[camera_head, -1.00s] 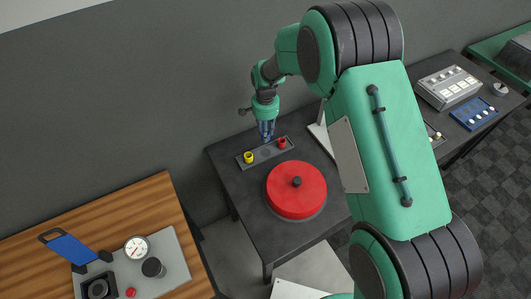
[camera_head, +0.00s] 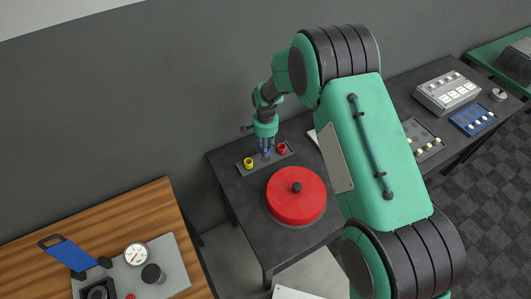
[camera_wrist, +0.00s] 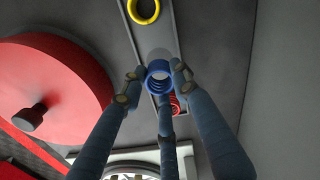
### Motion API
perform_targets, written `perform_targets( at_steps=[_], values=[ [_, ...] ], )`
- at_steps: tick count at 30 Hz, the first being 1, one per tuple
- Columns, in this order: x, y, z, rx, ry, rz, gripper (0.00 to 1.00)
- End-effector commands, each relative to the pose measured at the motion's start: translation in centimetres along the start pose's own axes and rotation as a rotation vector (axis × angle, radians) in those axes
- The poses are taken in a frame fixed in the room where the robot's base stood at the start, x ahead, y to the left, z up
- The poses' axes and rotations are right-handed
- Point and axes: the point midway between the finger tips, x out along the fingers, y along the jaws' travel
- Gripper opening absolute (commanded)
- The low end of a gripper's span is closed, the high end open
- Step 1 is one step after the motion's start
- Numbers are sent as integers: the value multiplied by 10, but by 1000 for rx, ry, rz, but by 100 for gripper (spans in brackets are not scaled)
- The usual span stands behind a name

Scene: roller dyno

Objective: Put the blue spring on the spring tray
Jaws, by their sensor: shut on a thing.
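My gripper (camera_wrist: 155,82) is shut on the blue spring (camera_wrist: 158,76), a short ring-like coil held between the fingertips. In the head view my gripper (camera_head: 267,154) is over the middle of the spring tray (camera_head: 258,163), and the blue spring is hard to make out among the bluish fingers. The tray is a narrow grey strip, which also shows in the wrist view (camera_wrist: 172,22). The held spring appears over the tray's middle spot, between the yellow and red springs. I cannot tell whether it touches the tray.
A yellow spring (camera_head: 249,162) and a red spring (camera_head: 282,148) sit on the tray either side of my gripper. A large red round lid (camera_head: 297,196) with a black knob stands close in front. The dark table (camera_head: 240,200) has bare room at left.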

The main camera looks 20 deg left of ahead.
Motion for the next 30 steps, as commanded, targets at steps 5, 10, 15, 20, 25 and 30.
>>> perform_targets(
  at_steps=[5,10,15,20,25,30],
  values=[
    [0,0,0,0,0,0,4],
    [4,0,0,0,-1,1,4],
    [22,1,0,0,-2,2,4],
    [35,0,0,0,0,0,4],
    [37,0,0,0,0,0,4],
    [37,0,0,0,0,0,4]
  ],
)
